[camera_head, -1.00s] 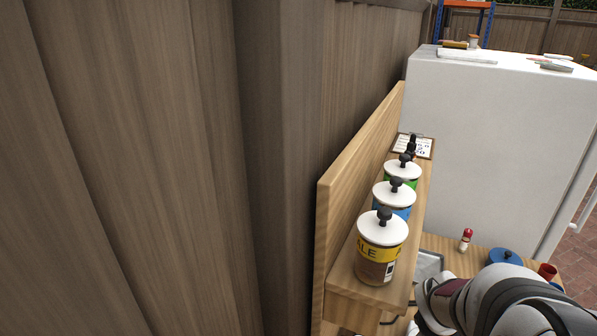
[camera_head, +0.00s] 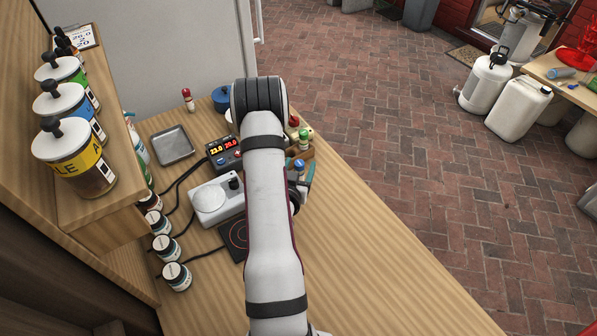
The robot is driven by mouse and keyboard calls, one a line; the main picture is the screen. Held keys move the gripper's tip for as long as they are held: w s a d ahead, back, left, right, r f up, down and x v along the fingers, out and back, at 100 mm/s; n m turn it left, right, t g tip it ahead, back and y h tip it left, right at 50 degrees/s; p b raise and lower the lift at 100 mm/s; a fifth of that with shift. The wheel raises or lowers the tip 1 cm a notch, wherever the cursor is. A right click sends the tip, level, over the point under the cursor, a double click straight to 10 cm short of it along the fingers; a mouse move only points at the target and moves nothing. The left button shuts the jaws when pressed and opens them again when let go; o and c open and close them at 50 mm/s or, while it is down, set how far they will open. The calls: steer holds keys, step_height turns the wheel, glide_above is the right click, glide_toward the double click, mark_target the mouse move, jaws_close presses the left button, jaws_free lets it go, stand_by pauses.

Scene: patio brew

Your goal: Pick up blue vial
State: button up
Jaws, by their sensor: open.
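A blue-capped vial (camera_head: 299,166) shows just right of my arm, in or beside a small wooden rack (camera_head: 301,153) on the wooden bench. Its lower part is hidden. A green-capped vial (camera_head: 304,136) and a red-capped one (camera_head: 293,121) stand behind it. My gripper (camera_head: 302,186) shows only in part beside the blue-capped vial, mostly hidden behind my own arm. It is open. I cannot tell whether its fingers are around the vial or beside it.
A hot plate or scale (camera_head: 213,200), a display box (camera_head: 224,152) and a metal tray (camera_head: 171,146) lie left of my arm. Small jars (camera_head: 176,277) line the shelf's foot. Lidded canisters (camera_head: 75,160) stand on the shelf. The bench's front right (camera_head: 370,270) is clear.

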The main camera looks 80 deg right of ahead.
steer(key=shift+d+f, duration=0.1)
steer(key=shift+d, duration=0.25)
jaws_close()
